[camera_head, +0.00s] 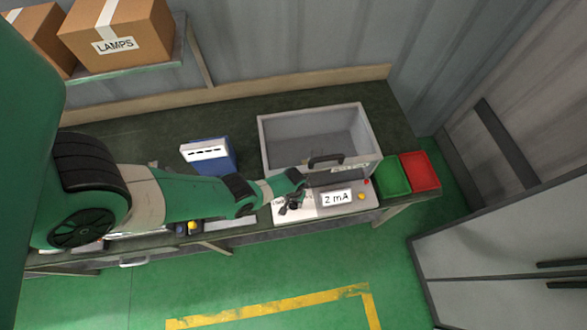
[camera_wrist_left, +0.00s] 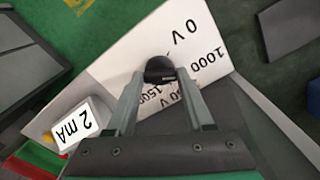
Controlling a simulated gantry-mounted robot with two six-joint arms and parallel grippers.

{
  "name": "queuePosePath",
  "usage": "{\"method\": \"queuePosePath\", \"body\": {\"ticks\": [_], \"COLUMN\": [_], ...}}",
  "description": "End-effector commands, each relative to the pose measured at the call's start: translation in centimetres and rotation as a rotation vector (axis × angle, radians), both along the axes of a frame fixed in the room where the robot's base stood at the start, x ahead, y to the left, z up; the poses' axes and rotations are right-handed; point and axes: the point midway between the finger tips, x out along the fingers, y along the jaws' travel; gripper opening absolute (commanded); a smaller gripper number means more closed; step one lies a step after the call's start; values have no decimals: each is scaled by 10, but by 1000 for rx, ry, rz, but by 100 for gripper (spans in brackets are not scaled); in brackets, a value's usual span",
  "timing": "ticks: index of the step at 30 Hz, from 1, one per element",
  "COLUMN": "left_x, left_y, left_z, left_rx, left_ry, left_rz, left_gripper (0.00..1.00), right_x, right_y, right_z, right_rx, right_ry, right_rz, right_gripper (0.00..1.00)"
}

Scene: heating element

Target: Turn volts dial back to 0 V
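The white volts panel (camera_wrist_left: 125,65) fills the upper middle of the left wrist view, with "0 V", "1000" and other partly hidden numbers printed upside down. The black volts dial (camera_wrist_left: 160,68) stands on it. My left gripper (camera_wrist_left: 161,76) has one finger on each side of the dial, apparently touching it and shut on it. In the head view my left gripper (camera_head: 291,203) is at the panel (camera_head: 308,213), left of the "2 mA" display (camera_head: 337,198). The dial's pointer cannot be made out. My right gripper is not in view.
A grey open box (camera_head: 266,148) with a black handle stands behind the panel. Green (camera_head: 391,176) and red (camera_head: 420,171) trays sit to the right. A blue box (camera_head: 210,155) stands left on the dark bench (camera_head: 155,145). The green floor in front is clear.

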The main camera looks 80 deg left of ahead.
Motion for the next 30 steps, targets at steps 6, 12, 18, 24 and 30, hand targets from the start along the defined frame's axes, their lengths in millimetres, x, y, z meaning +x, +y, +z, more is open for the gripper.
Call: {"method": "queuePosePath", "body": {"ticks": [6,12,18,24,30], "left_x": [0,0,0,0,0], "left_y": [0,0,0,0,0], "left_z": [0,0,0,0,0], "left_rx": [0,0,0,0,0], "left_ry": [0,0,0,0,0], "left_rz": [0,5,49,157,325], "left_gripper": [5,0,0,0,0], "right_x": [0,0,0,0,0], "right_y": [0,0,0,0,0], "right_z": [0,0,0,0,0], "right_rx": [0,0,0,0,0], "right_ry": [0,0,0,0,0], "right_rz": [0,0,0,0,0], "right_gripper": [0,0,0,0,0]}}
